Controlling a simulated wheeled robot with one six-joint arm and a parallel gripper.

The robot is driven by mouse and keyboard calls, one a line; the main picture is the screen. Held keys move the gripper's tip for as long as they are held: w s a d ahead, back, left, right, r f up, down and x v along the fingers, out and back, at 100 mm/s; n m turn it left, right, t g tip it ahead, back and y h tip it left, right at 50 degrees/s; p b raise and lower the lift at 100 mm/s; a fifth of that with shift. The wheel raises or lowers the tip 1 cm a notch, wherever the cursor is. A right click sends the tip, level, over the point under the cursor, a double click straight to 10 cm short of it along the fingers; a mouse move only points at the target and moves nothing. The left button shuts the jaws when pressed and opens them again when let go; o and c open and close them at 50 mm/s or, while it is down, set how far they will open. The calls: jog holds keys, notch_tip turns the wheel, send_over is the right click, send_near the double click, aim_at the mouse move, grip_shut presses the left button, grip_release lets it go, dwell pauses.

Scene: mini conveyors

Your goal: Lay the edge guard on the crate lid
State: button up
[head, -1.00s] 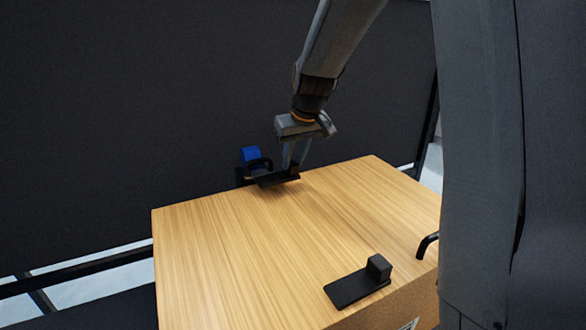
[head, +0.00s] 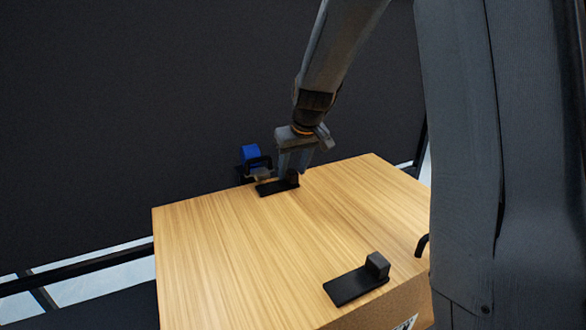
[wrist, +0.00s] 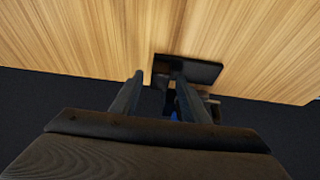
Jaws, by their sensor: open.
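The crate lid (head: 230,240) is a wide wood-grain top. A black edge guard (head: 272,188), a flat plate with a small upright block, lies flat on it near the far edge. It also shows in the wrist view (wrist: 200,72). My gripper (head: 290,175) is open at the guard's block end, its fingers apart; in the wrist view the fingertips (wrist: 160,82) stand either side of the block end. I cannot tell whether a finger touches it. A second black guard of like shape (head: 352,287) lies at the lid's near edge.
A blue object (head: 250,155) with a black handle-like loop sits just beyond the far edge, close to my gripper. A dark handle (head: 421,245) shows at the lid's right edge. The middle of the lid is clear. A dark panel (head: 120,110) stands behind.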

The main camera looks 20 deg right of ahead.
jog(key=shift+s+r, duration=0.1)
jog(key=shift+r, duration=0.4)
jog(key=b+v, duration=0.2)
jog(key=v, duration=0.9)
jog(key=shift+r, duration=0.15)
jog(key=shift+s+d, duration=0.1)
jog(key=shift+s, duration=0.1)
